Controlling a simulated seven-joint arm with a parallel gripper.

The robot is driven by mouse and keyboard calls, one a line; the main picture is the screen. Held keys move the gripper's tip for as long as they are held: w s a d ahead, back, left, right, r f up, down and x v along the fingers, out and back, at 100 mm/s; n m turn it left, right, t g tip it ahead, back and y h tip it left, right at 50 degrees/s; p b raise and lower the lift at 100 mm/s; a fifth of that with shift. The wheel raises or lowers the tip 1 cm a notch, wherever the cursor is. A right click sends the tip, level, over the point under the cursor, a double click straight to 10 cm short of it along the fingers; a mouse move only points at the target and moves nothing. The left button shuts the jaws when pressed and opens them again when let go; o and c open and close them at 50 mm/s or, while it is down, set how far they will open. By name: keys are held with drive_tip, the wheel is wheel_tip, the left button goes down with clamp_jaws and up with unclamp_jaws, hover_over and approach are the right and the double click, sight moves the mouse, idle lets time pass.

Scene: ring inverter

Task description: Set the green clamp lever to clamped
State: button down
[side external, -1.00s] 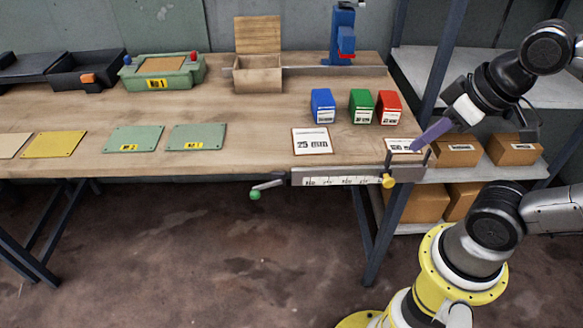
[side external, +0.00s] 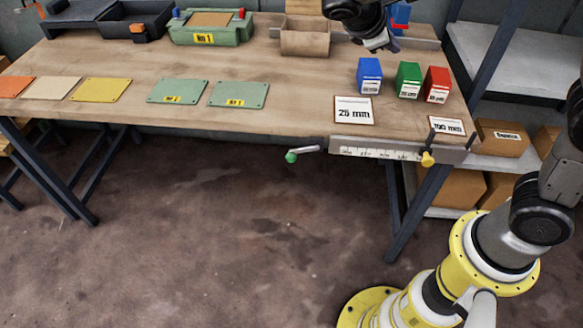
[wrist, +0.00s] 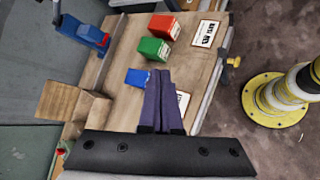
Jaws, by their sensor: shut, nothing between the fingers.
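The green clamp lever (side external: 305,152) is a short metal arm with a green knob (side external: 291,157) at its end. It sticks out to the left from the left end of the ruler bar, below the table's front edge, with the knob slightly lower. My gripper (side external: 393,45) is raised over the back of the table, beyond the blue box and well away from the lever. Its purple fingers (wrist: 163,72) lie together and empty in the wrist view. I cannot make out the lever in the wrist view.
The ruler bar (side external: 370,151) runs along the front edge, with a yellow knob (side external: 428,159) at its right. Blue (side external: 369,75), green (side external: 408,80) and red (side external: 437,85) boxes stand near the gripper. The space below the lever is open.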

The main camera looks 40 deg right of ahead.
drive_tip(key=w+a+f+n+t+h, duration=0.3)
drive_tip(key=w+a+f+n, duration=0.2)
drive_tip(key=a+f, duration=0.45)
drive_tip(key=w+a+f+n+t+h, duration=0.25)
drive_tip(key=w+a+f+n, duration=0.25)
drive_tip(key=a+f, duration=0.45)
drive_tip(key=s+a+f+n+t+y, duration=0.1)
drive_tip(key=s+a+f+n+t, duration=0.25)
drive_tip(key=f, duration=0.75)
drive_tip(key=s+a+f+n+t+y, duration=0.25)
drive_tip(key=s+f+n, duration=0.25)
drive_tip(key=f, duration=0.6)
drive_tip(key=w+d+r, duration=0.4)
drive_tip(key=w+d, duration=0.3)
drive_tip(key=shift+w+d+r+t+h, duration=0.25)
drive_tip(key=shift+w+r+t+h, duration=0.05)
drive_tip(key=shift+w+r+t, duration=0.15)
